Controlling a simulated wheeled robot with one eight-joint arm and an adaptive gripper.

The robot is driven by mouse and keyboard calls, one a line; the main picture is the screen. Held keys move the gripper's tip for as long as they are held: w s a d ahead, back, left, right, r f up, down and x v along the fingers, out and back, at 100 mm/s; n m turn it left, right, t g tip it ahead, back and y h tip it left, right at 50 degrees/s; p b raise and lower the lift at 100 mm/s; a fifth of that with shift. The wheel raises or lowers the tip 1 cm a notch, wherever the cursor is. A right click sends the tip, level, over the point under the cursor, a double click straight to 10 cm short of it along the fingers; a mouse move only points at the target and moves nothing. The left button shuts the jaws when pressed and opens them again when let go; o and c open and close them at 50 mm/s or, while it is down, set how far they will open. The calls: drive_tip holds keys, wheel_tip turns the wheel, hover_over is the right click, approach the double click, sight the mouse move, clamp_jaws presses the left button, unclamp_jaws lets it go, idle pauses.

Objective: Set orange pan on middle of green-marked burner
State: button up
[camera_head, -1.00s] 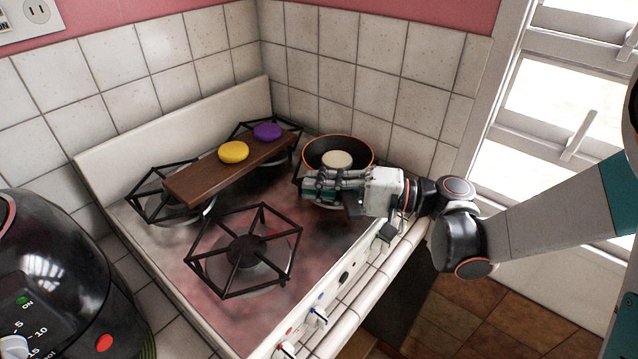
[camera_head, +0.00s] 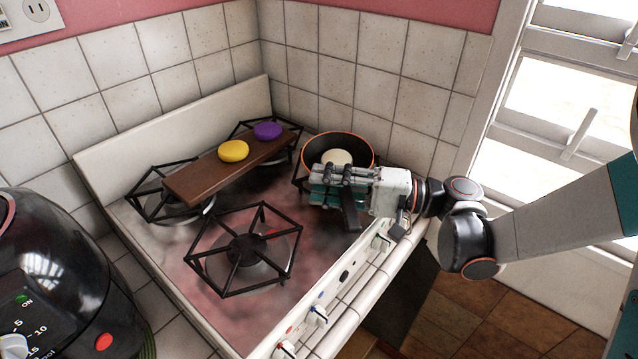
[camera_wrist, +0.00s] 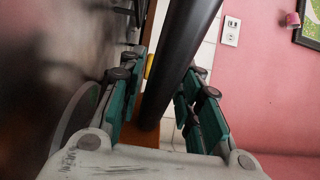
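The orange pan (camera_head: 308,146) is dark inside with an orange rim and holds a cream disc (camera_head: 337,157). It is over the back right burner, partly hidden by my gripper (camera_head: 325,186). My gripper's fingers lie on both sides of its black handle (camera_head: 350,218). In the wrist view the handle (camera_wrist: 178,65) runs between the two green-sided fingers, with the fingertip contact partly hidden. The front burner (camera_head: 246,250) is empty. A control knob with a greenish tint (camera_head: 381,240) is on the stove's front right; burner markings are too small to read clearly.
A wooden board (camera_head: 205,184) spans the two rear burners, carrying a yellow disc (camera_head: 233,151) and a purple disc (camera_head: 267,131). A black cooker (camera_head: 60,270) stands at the left. Tiled walls close the back; the space over the front burner is clear.

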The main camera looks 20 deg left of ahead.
drive_tip(key=d, duration=0.3)
drive_tip(key=w+d, duration=0.1)
drive_tip(key=d, duration=0.6)
drive_tip(key=shift+w+d, duration=0.15)
drive_tip(key=shift+d, duration=0.15)
